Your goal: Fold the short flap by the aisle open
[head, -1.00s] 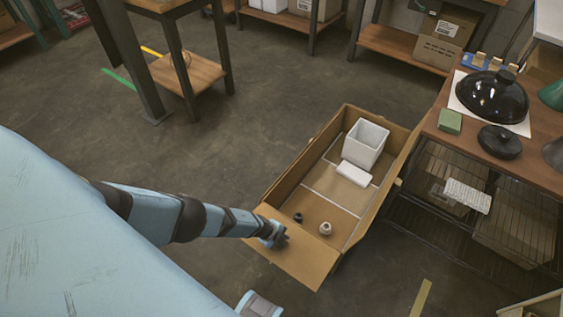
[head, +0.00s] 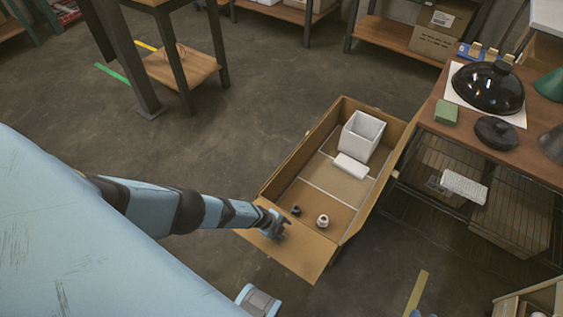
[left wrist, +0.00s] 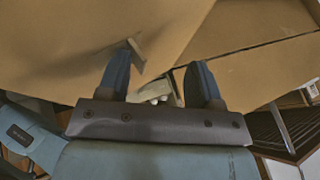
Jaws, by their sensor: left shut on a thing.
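The open cardboard box (head: 287,166) stands with its short flap (head: 299,256) at the near end leaning outward from the rim. My left gripper (head: 279,229) is at this flap, near its left part, and is shut on it. In the left wrist view the two dark fingers (left wrist: 160,72) are in front of brown cardboard (left wrist: 85,40). The exact contact at the fingertips is hard to see. My right gripper is not in view.
Inside the box are a white square container (head: 361,137), a white block (head: 351,166), a small black part (head: 296,210) and a small pale part (head: 322,221). A workbench (head: 525,147) with a black dome (head: 488,88) stands close right.

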